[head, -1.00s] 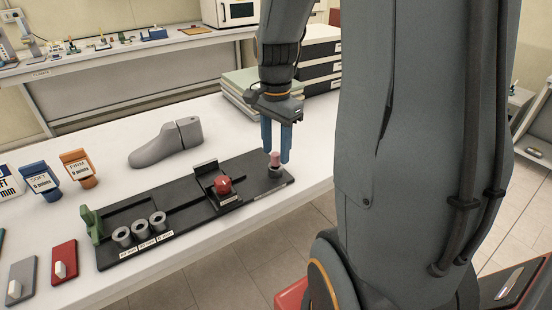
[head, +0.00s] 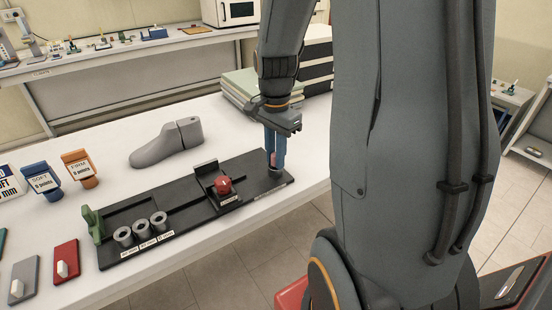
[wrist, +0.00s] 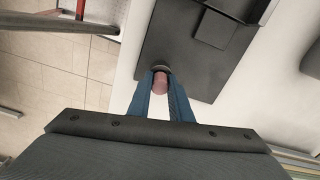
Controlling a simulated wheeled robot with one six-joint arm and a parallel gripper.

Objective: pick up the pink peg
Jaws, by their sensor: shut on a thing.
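The pink peg (wrist: 160,84) stands at the right end of the black tray (head: 128,209), at a grey round holder (head: 275,172). In the wrist view it sits between the two blue fingers, with the holder's dark ring just beyond it. My gripper (head: 275,160) reaches down from above with its blue fingers shut on the peg. In the head view the fingers hide most of the peg, and only a little pink shows between them. I cannot tell whether the peg still rests in the holder.
A red knob (head: 222,185) sits on the tray left of my gripper. Several grey rings (head: 141,229) and a green bracket (head: 91,222) are at its left end. A grey shoe last (head: 167,145) lies behind, and green folders (head: 240,88) are stacked at the back.

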